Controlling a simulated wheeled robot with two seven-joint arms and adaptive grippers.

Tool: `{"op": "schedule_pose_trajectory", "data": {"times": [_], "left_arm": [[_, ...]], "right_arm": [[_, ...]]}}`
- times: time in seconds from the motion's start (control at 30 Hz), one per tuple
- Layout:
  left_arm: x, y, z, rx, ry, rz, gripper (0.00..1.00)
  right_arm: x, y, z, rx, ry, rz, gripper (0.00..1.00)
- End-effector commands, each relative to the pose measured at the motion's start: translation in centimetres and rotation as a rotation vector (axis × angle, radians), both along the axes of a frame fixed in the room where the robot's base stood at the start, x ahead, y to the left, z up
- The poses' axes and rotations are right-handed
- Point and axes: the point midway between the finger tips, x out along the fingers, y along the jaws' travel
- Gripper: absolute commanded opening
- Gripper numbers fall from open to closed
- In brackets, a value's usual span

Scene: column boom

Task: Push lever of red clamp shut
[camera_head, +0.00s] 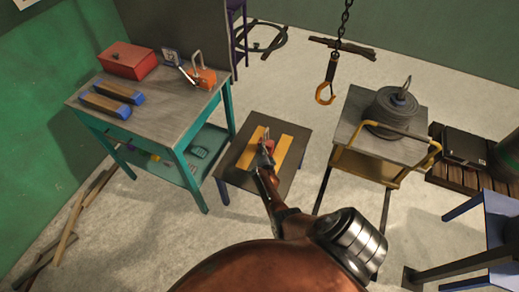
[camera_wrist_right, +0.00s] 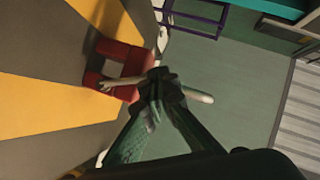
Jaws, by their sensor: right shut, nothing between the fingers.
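The red clamp (camera_wrist_right: 118,62) sits on a small dark table (camera_head: 291,186) with yellow stripes. In the head view only a small part of the clamp (camera_head: 266,141) shows past my gripper. A pale rod (camera_wrist_right: 200,96), which looks like the clamp's lever, crosses at the fingertips in the right wrist view, sticking out on both sides. My right gripper (camera_wrist_right: 158,85) is shut with nothing held, its tips right at the rod; I cannot tell whether they touch. The right gripper also shows in the head view (camera_head: 265,152), over the clamp. My left gripper is out of view.
A teal workbench (camera_head: 165,118) with a red box (camera_head: 128,60) stands to the left. A cart (camera_head: 372,160) with a dark round weight (camera_head: 393,113) stands to the right. Floor around the table is mostly clear.

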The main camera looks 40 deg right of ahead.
Motion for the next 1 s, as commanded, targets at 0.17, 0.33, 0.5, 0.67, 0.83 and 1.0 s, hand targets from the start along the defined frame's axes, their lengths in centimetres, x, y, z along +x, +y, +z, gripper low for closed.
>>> {"op": "schedule_pose_trajectory", "data": {"times": [0.17,0.33,0.5,0.67,0.83,1.0], "left_arm": [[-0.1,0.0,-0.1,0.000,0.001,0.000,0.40],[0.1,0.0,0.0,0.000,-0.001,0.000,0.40],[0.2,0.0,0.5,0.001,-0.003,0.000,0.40],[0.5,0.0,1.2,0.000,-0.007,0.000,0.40],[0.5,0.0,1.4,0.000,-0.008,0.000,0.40],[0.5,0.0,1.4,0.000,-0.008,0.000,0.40]], "right_arm": [[0.2,-0.1,-0.1,0.001,-0.002,-0.005,0.00],[0.2,-0.1,-0.1,0.001,-0.002,-0.005,0.00],[0.3,-0.1,0.6,0.001,-0.003,-0.005,0.00],[0.3,0.0,1.4,0.001,-0.003,-0.005,0.00],[0.2,0.0,1.6,0.002,-0.003,-0.004,0.00],[0.2,0.0,1.5,0.001,-0.001,-0.004,0.00]]}}
